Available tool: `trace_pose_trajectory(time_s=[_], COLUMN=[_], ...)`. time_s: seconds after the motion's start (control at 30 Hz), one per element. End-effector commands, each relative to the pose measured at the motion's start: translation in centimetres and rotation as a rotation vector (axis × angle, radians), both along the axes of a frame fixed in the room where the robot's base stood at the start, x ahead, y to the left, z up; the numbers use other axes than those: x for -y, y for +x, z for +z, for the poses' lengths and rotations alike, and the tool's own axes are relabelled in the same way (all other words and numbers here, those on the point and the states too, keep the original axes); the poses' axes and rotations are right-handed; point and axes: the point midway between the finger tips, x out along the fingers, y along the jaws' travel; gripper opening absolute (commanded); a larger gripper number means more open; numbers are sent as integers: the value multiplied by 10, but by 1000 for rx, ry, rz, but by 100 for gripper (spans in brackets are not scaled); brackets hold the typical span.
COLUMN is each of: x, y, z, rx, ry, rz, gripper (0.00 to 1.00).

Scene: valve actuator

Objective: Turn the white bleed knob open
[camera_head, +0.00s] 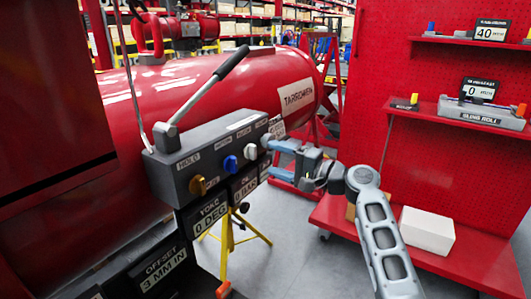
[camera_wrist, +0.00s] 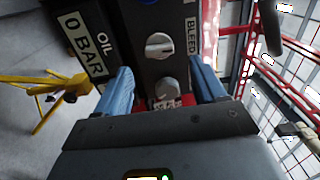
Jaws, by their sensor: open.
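The white bleed knob (camera_head: 250,151) is on the front of the dark grey valve block (camera_head: 215,145), right of a blue knob (camera_head: 230,163) and an orange knob (camera_head: 197,185). In the wrist view the white knob (camera_wrist: 159,45) is beside the BLEED label (camera_wrist: 192,36), with its bar lying roughly across the picture. A grey knob (camera_wrist: 167,89) is nearer to my gripper. My gripper (camera_head: 274,160) is open at the block's right end. In the wrist view its blue fingers (camera_wrist: 164,82) stand either side of the grey knob, below the white knob. Contact cannot be told.
A long lever (camera_head: 205,88) rises from the block top. Sign plates (camera_head: 210,215) hang below the block. A yellow stand (camera_head: 235,235) is on the floor beneath. A red bench (camera_head: 470,255) with a white box (camera_head: 427,230) is at the right.

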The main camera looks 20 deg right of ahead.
Motion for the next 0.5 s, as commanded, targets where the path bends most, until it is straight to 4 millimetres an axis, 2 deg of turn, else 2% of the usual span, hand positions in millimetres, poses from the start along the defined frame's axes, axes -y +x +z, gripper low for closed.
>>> trace_pose_trajectory(time_s=[0.3,0.5], x=[-29,-37], y=[39,49], z=[0,0], rx=[-1,0], ry=[-1,-1], rz=[2,0], gripper=[70,70])
